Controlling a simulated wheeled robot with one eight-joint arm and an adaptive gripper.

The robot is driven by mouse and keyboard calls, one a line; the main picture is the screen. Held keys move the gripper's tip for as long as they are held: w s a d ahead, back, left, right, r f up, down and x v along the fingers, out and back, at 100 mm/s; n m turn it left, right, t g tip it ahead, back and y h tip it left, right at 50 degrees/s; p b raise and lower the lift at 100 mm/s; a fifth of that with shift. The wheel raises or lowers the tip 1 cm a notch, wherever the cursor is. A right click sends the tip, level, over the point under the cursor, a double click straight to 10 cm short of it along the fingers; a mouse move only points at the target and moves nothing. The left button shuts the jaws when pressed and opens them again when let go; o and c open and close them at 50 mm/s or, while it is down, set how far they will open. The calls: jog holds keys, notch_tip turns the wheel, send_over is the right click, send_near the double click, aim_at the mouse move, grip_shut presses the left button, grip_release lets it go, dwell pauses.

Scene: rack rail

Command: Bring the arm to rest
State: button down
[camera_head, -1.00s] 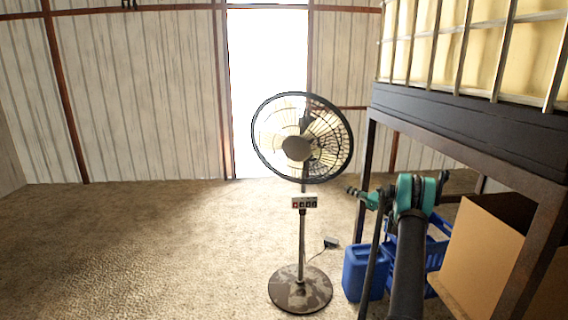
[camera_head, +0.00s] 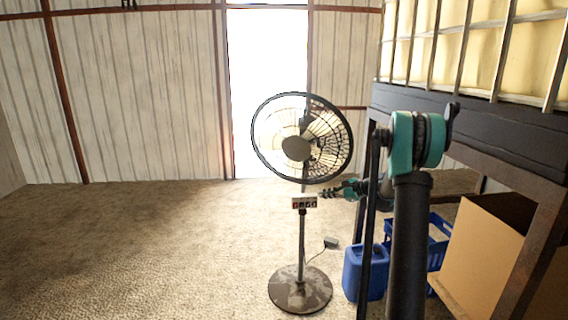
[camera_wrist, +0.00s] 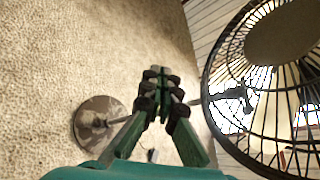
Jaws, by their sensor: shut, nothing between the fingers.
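My gripper (camera_head: 327,194) shows in the head view at the end of my teal and dark arm, pointing left, close to the fan's pole in the picture. In the wrist view my gripper (camera_wrist: 160,76) has its dark green fingers drawn together at the tips, with nothing between them. I cannot tell the exact gap between the gripper and the fan.
A standing fan (camera_head: 298,148) is at the centre; its cage (camera_wrist: 262,118) fills the right of the wrist view. A blue canister (camera_head: 362,275), a blue crate (camera_head: 437,252) and a cardboard box (camera_head: 485,255) are by the dark rack (camera_head: 470,128). Floor at left is clear.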

jog(key=s+a+n+g+h, duration=0.1)
jog(key=s+a+n+h, duration=0.1)
jog(key=s, duration=0.5)
jog(key=s+a+n+g+h, duration=0.1)
jog(key=s+a+n, duration=0.15)
jog(key=s, duration=0.35)
jog(key=s+d+f+n+h, duration=0.2)
jog(key=s+f+n, duration=0.1)
jog(key=s, duration=0.8)
jog(key=s+d+f+n+h, duration=0.2)
jog(key=s+n, duration=0.3)
jog(key=s, duration=0.6)
jog(key=s+d+f+n+g+h, duration=0.1)
jog(key=s+f+n+h, duration=0.3)
jog(key=s, duration=0.7)
jog(key=shift+s+d, duration=0.25)
jog(key=shift+d, duration=0.35)
